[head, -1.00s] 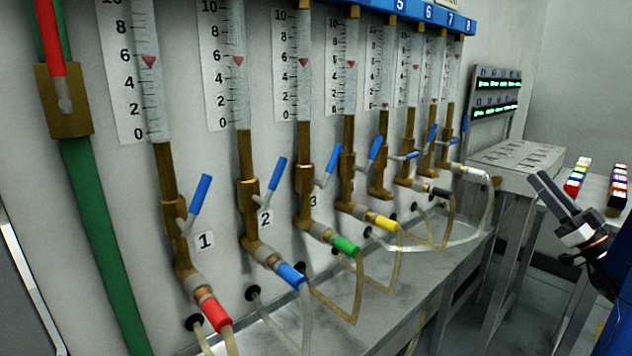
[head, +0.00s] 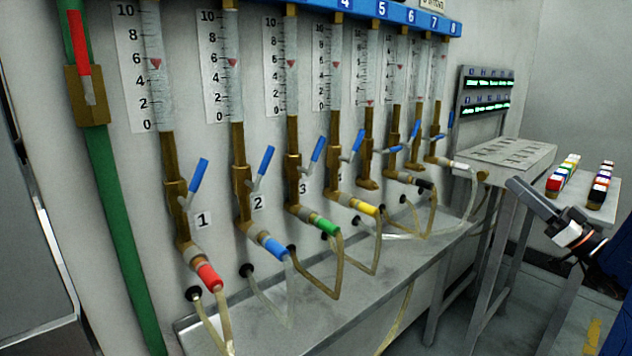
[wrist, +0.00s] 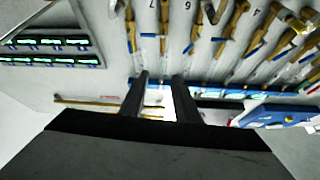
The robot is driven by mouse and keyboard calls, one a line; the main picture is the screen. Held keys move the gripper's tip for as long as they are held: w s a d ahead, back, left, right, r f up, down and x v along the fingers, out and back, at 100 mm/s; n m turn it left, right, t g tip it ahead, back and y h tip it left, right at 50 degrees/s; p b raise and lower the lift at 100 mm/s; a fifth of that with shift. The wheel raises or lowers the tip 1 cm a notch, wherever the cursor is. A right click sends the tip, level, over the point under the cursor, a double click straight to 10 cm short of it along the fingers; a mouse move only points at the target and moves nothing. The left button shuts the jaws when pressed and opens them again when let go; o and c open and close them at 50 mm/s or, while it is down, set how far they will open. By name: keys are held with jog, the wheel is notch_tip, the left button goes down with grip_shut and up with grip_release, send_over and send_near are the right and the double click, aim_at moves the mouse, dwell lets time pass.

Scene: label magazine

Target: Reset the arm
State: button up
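My gripper (head: 516,187) is at the right in the head view, in front of the right-hand bench and clear of the wall. In the wrist view my gripper's two dark fingers (wrist: 161,80) stand apart with an empty gap between them. Nothing is held. In the head view the far finger is mostly hidden behind the near one.
Numbered flow tubes (head: 235,75) with blue levers and coloured hose ends line the wall above a steel shelf (head: 330,300). A metal bench (head: 535,150), a green-lit display rack (head: 487,92) and rows of coloured blocks (head: 563,174) are at the right.

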jog(key=s+a+f+g, duration=0.3)
jog(key=a+f+g, duration=0.15)
jog(key=a, duration=0.45)
jog(key=s+a+f+m+g, duration=0.1)
jog(key=s+a+f+g, duration=0.3)
jog(key=a, duration=0.5)
jog(key=s+a+f+g, duration=0.3)
jog(key=a+g, duration=0.2)
jog(key=a, duration=0.4)
jog(key=s+a+f+m+g+h, duration=0.25)
jog(key=s+f+h, duration=0.45)
jog(key=s, duration=0.4)
jog(key=s+d+f+m+t+h, duration=0.1)
jog(key=s+d+f+m+h, duration=0.1)
jog(key=s+d+h, duration=0.3)
jog(key=shift+d+f+t+h, duration=0.4)
jog(key=shift+d+f+h, duration=0.2)
jog(key=shift+d+h, duration=0.45)
jog(key=shift+d, duration=0.15)
